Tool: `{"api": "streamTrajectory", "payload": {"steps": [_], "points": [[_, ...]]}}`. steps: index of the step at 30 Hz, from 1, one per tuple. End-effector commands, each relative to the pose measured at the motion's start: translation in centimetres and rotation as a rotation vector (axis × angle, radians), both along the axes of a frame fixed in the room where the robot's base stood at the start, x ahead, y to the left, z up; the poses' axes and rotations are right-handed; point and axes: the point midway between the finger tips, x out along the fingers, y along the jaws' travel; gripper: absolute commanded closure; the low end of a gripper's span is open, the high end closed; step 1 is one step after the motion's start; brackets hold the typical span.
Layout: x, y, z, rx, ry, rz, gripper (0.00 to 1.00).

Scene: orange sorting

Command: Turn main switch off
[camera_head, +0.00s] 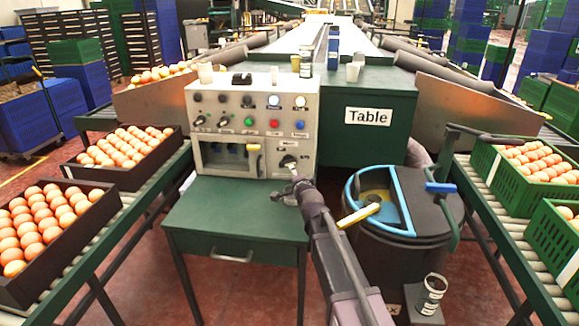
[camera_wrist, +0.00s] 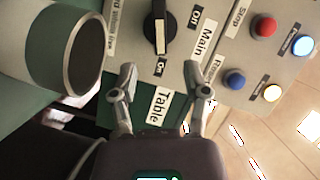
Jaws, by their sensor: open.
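The main switch is a black rotary knob (camera_wrist: 158,26) on the grey control panel (camera_wrist: 120,22), beside a label reading "Main". In the head view the switch (camera_head: 288,160) is at the panel's lower right, partly hidden by my gripper. My gripper (camera_wrist: 160,72) is open and empty. Its fingertips are just below the knob in the wrist view, one to each side, and appear apart from it. In the head view my gripper (camera_head: 295,182) is close in front of the panel.
Red and blue buttons (camera_wrist: 263,26) and lit lamps are beside the switch. A grey cylinder (camera_wrist: 35,65) is at left in the wrist view. The green table (camera_head: 235,212) is below the panel. A dark bin (camera_head: 400,245) stands right of my arm. Egg conveyors flank both sides.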

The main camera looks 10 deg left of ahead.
Motion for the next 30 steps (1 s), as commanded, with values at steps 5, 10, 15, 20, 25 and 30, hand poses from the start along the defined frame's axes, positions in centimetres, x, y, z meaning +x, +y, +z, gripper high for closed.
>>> {"api": "streamTrajectory", "payload": {"steps": [5, 10, 15, 20, 25, 30], "points": [[3.0, 1.1, -0.5, -0.002, -0.001, 0.0, 0.4], [5.4, 1.9, -0.8, -0.001, 0.0, 0.0, 0.4], [7.5, 2.7, -1.1, 0.0, 0.0, 0.0, 0.4], [8.6, 3.1, -1.2, -0.001, 0.0, 0.0, 0.4], [9.1, 3.2, -1.3, -0.002, -0.001, 0.0, 0.4], [9.1, 3.2, -1.3, -0.001, 0.0, 0.0, 0.4]]}}
